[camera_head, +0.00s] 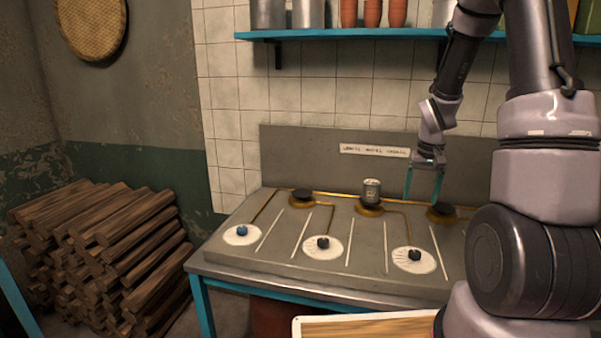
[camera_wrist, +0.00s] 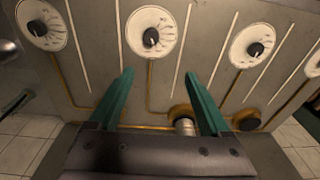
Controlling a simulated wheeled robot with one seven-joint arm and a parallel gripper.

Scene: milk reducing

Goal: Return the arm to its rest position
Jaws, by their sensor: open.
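My gripper (camera_head: 424,186) hangs from the bent arm above the stove, at the right of the head view, with its two teal fingers apart and nothing between them. In the wrist view the open gripper (camera_wrist: 158,98) points toward the stove panel. A small metal can (camera_head: 371,191) stands upright on the middle burner, left of my gripper and apart from it in the head view. The can also shows in the wrist view (camera_wrist: 185,126), partly hidden near the right finger.
The stove (camera_head: 330,262) has several dials, including one with a blue knob (camera_head: 242,231). A teal shelf (camera_head: 345,34) with pots runs above it. Stacked logs (camera_head: 100,250) lie at the left. A wood-topped board (camera_head: 370,327) is at the bottom front.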

